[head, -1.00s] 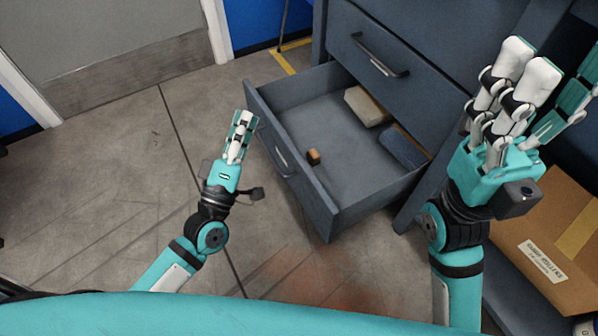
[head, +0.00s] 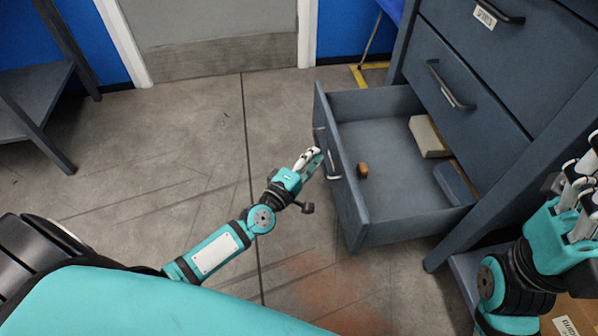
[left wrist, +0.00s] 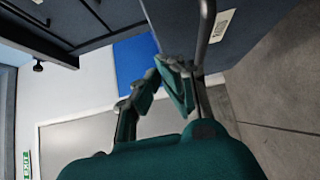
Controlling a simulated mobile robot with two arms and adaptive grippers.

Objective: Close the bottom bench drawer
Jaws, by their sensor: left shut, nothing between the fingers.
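The bottom bench drawer (head: 358,212) stands pulled far out from the grey bench (head: 500,170) in the head view. Its outer face with the bar handle (head: 327,155) is turned left. My left gripper (head: 313,158) is shut and empty, with its fingertips close to that face by the handle. In the left wrist view the shut fingers (left wrist: 175,75) are beside the handle bar (left wrist: 206,35); I cannot tell whether they touch it. My right gripper (head: 582,185) is at the right edge, partly cut off, so its opening is unclear.
The drawer holds a small brown block (head: 362,170), a beige block (head: 428,136) and a blue-grey block (head: 454,184). The drawer above (head: 460,85) is shut. A cardboard box (head: 570,318) is at lower right. The floor left of the drawer is clear.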

